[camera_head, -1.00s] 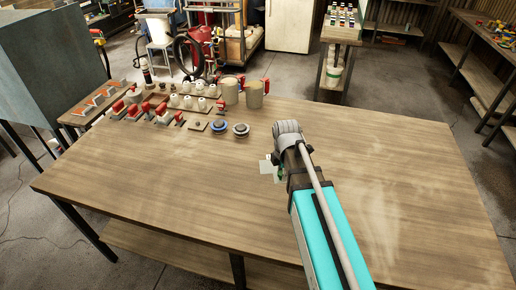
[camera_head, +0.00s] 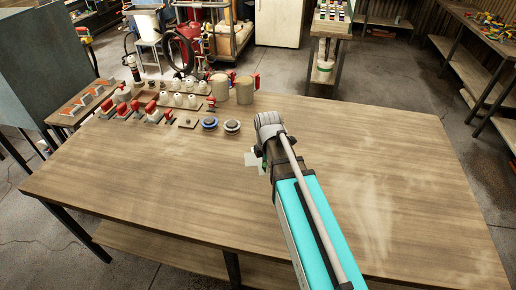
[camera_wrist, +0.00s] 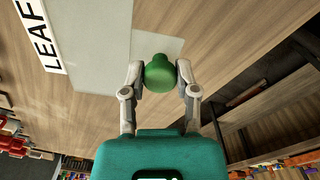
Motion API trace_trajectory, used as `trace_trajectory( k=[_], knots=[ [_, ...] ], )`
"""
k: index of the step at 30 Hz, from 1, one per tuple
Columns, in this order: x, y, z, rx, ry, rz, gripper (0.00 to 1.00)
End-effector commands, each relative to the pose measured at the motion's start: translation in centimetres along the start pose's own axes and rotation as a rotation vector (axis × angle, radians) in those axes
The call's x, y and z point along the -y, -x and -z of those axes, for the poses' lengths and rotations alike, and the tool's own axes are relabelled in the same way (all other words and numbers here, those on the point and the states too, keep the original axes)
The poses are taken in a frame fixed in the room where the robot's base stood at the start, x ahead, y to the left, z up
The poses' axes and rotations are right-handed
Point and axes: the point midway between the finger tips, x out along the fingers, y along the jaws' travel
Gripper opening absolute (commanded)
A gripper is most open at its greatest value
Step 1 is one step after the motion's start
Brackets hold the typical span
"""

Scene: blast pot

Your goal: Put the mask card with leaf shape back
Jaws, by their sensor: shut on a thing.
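My gripper (camera_wrist: 160,85) is shut on a round green knob (camera_wrist: 159,70) in the wrist view. The knob stands in front of a pale grey mask card (camera_wrist: 90,35) with a white strip (camera_wrist: 40,38) reading LEAF along its left side. In the head view, a pale part of the card (camera_head: 252,160) shows just left of my wrist, over the wooden table. My arm hides the fingers and most of the card there. The leaf cut-out is not visible, and I cannot tell the card's exact height above the table.
Red-handled tools (camera_head: 152,115), two tan cylinders (camera_head: 220,88) and two round discs (camera_head: 232,126) crowd the table's back left. The wooden table (camera_head: 130,185) is otherwise clear at the front and right. A side stand (camera_head: 80,103) with several angled pieces adjoins the left end.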

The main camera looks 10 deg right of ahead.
Motion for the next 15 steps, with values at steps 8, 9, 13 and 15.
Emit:
trace_trajectory(
  k=[8, 9, 13, 15],
  knots=[
    [-0.2, -0.3, -4.4, -0.001, -0.203, 0.001, 0.00],
    [-0.2, -0.3, -5.1, -0.001, -0.235, 0.001, 0.00],
    [-0.1, -0.3, -6.6, -0.002, -0.310, 0.001, 0.00],
    [-0.1, -0.4, -7.0, -0.002, -0.330, 0.001, 0.00]
  ],
)
